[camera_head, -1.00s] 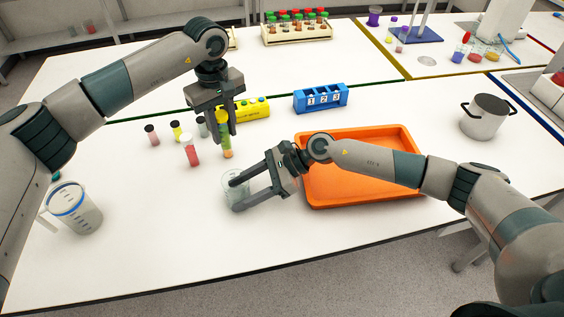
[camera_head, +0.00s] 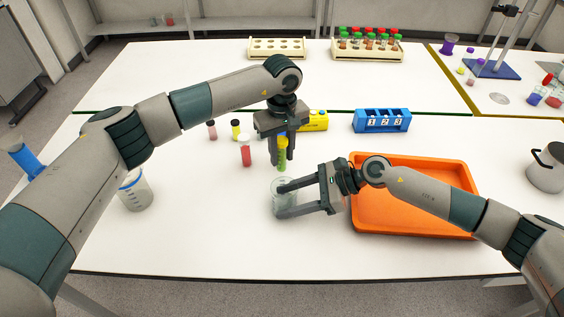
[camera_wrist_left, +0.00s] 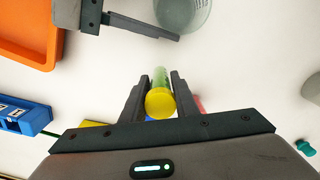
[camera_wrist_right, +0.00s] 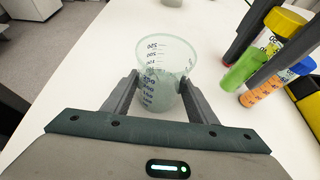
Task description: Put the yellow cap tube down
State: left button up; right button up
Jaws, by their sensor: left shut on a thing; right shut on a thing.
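The yellow cap tube (camera_head: 282,157) has green contents and is upright between the fingers of my left gripper (camera_head: 281,160), which is shut on it. In the left wrist view its yellow cap (camera_wrist_left: 160,103) faces the camera between the fingers. In the right wrist view the tube (camera_wrist_right: 262,52) shows beside a blue-capped tube with orange contents (camera_wrist_right: 270,84). I cannot tell whether its bottom touches the table. My right gripper (camera_head: 281,200) is shut on a clear graduated beaker (camera_wrist_right: 162,75), just in front of the tube.
A red tube (camera_head: 246,152) and other small tubes stand left of my left gripper. A yellow rack (camera_head: 314,122) and a blue numbered rack (camera_head: 381,124) are behind. An orange tray (camera_head: 412,228) lies right; a measuring jug (camera_head: 135,192) stands left.

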aim_at(282, 163)
pick_arm(q)
jog(key=shift+f, duration=1.85)
jog(key=shift+f, duration=0.15)
jog(key=o, duration=1.1)
notch_tip(282, 163, up, 12)
jog(key=shift+r, duration=0.15)
